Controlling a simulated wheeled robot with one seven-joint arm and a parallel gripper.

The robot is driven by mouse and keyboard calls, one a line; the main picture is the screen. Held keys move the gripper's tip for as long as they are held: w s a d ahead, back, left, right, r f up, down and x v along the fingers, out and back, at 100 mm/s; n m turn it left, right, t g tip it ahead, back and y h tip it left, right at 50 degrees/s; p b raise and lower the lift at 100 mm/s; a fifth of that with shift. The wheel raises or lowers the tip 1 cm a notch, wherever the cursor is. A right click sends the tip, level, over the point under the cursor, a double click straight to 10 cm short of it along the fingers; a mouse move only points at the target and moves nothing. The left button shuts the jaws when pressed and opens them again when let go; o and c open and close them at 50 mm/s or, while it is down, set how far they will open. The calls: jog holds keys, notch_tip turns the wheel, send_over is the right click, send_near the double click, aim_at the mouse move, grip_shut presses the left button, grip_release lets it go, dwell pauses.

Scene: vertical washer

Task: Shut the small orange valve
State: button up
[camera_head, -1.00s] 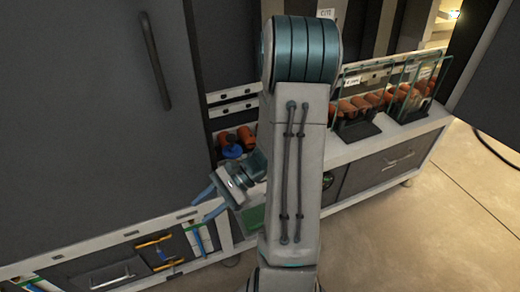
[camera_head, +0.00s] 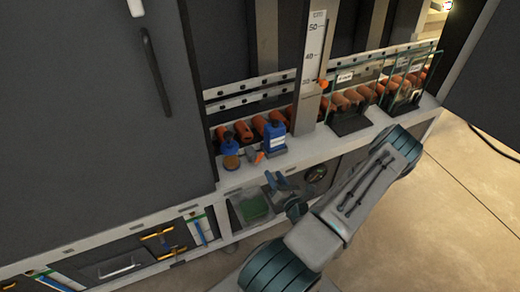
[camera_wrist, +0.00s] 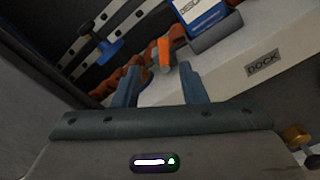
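A small orange valve handle (camera_head: 260,157) sits on the pale ledge, beside a blue bottle. In the wrist view the orange handle (camera_wrist: 165,52) stands just beyond and between the fingertips, with reddish rounded parts close to it. My gripper (camera_head: 277,181) is low in front of the ledge, below and to the right of the valve. In the wrist view my gripper (camera_wrist: 158,72) has its two blue-grey fingers well apart, with nothing between them. I cannot tell from these views how far the handle is turned.
The labelled blue bottle (camera_head: 274,140) stands right of the valve, and a blue knob (camera_head: 229,146) stands left. Orange-red cylinders (camera_head: 243,131) line up behind. A scale post (camera_head: 313,65) rises at the right. A large dark door (camera_head: 100,100) fills the left. A green-bottomed bin (camera_head: 253,207) is below.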

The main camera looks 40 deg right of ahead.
aim_at(262, 156)
jog(key=shift+h, duration=0.3)
jog(key=x, duration=1.3)
jog(key=shift+w+d+f, duration=0.15)
jog(key=shift+w+f, duration=0.1)
jog(key=shift+w, duration=0.1)
jog(key=shift+p, duration=0.3)
grip_shut()
